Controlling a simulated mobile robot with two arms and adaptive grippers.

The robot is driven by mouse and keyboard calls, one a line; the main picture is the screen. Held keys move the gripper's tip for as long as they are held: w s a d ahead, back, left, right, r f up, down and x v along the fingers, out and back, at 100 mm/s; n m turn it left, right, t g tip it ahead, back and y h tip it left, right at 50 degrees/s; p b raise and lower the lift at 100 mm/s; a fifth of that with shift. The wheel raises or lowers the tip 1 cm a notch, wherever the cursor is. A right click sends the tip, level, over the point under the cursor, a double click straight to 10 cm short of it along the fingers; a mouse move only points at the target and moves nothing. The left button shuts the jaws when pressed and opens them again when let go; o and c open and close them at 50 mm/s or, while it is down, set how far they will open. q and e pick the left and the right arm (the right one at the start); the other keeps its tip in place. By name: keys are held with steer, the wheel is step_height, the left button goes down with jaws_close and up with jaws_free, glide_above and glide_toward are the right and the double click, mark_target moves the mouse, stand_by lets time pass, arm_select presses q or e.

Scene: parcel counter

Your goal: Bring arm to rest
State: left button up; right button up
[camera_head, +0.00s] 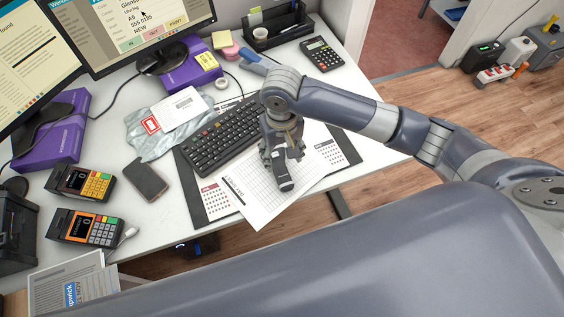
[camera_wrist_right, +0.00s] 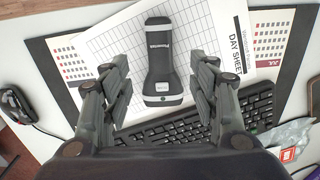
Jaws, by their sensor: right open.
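My right gripper (camera_head: 283,152) hangs over the desk mat (camera_head: 188,178) in the head view, pointing down. In the right wrist view its two fingers (camera_wrist_right: 163,75) are spread apart with nothing gripped. A black and white handheld device (camera_head: 281,172) lies on the printed day sheet (camera_head: 250,200), just under the gripper. In the wrist view the device (camera_wrist_right: 158,55) shows between the fingers and appears clear of them. My right arm stretches in from the right over the desk. My left gripper is not in view.
A keyboard (camera_head: 222,140) lies beside the gripper. A calculator (camera_head: 321,53) and a black organiser (camera_head: 275,30) stand behind. Card terminals (camera_head: 82,182), a phone (camera_head: 147,180) and a plastic mailer (camera_head: 150,128) lie to the left. A mouse (camera_wrist_right: 16,103) shows in the wrist view.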

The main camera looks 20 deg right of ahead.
step_height(320, 180, up, 2)
steer(key=shift+r, duration=0.1)
stand_by(0.5)
